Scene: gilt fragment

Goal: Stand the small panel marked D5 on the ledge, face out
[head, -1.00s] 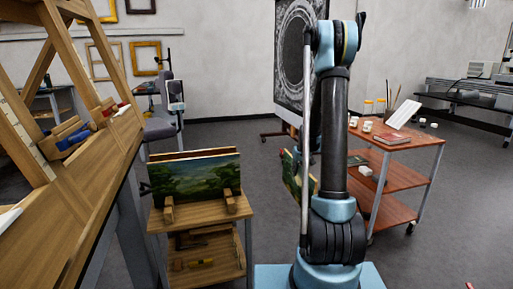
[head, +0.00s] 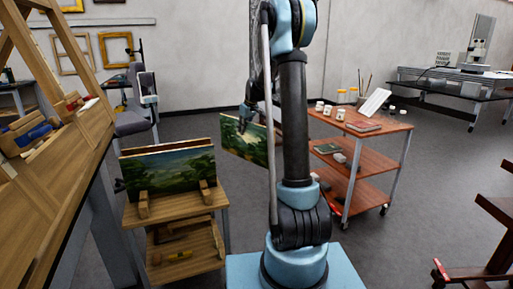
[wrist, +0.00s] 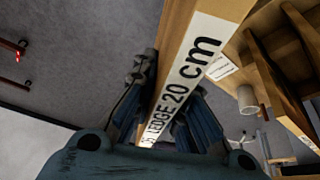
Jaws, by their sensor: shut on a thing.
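My gripper (wrist: 168,103) is shut on a thin panel (wrist: 196,58). In the wrist view its long edge carries a white label with "LEDGE 20 cm" and a partly hidden mark ending in 5. In the head view the held panel (head: 240,142) shows a green landscape face and hangs tilted in the air, left of my arm. My gripper (head: 247,116) is at its top edge, partly hidden by my arm. A wooden easel (head: 72,142) stands at the left with a tool-covered shelf.
A small wooden stand (head: 216,218) at the lower left holds upright landscape panels (head: 172,174). A red-brown cart (head: 388,130) with jars and books stands right of my arm. A dark red wooden frame (head: 495,240) is at the right edge. Grey floor between them is free.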

